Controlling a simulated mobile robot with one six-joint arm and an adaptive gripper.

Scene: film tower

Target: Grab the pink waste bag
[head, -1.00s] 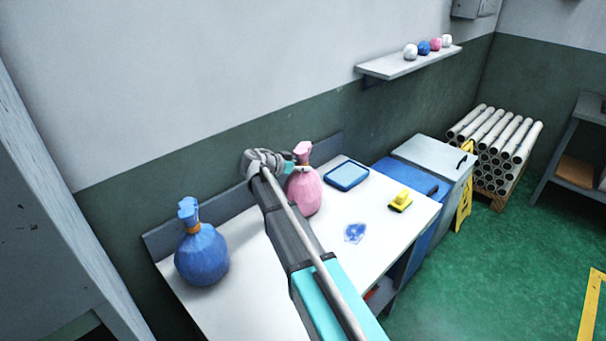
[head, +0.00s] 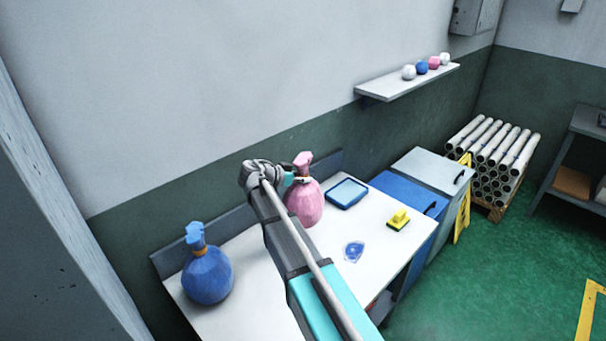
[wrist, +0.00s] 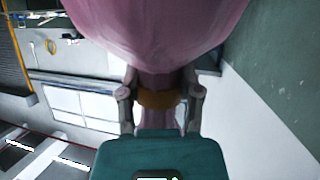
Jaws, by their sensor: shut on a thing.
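The pink waste bag (head: 305,204) is at the back of the white table (head: 262,262), upright, with its tied neck at the top. My gripper (head: 291,179) is at the bag's neck, partly hidden by my arm in the head view. In the wrist view, the fingers of my gripper (wrist: 160,98) are closed on the neck at the orange tie, and the pink bag (wrist: 160,30) fills the top of the picture. I cannot tell for certain whether the bag's bottom touches the table.
A blue bag (head: 207,275) stands on the table's left end. A blue tray (head: 347,193), a yellow brush-like item (head: 398,220) and a blue-patterned spot (head: 353,251) lie to the right. Blue and grey bins (head: 432,172) stand beyond. The wall is close behind the table.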

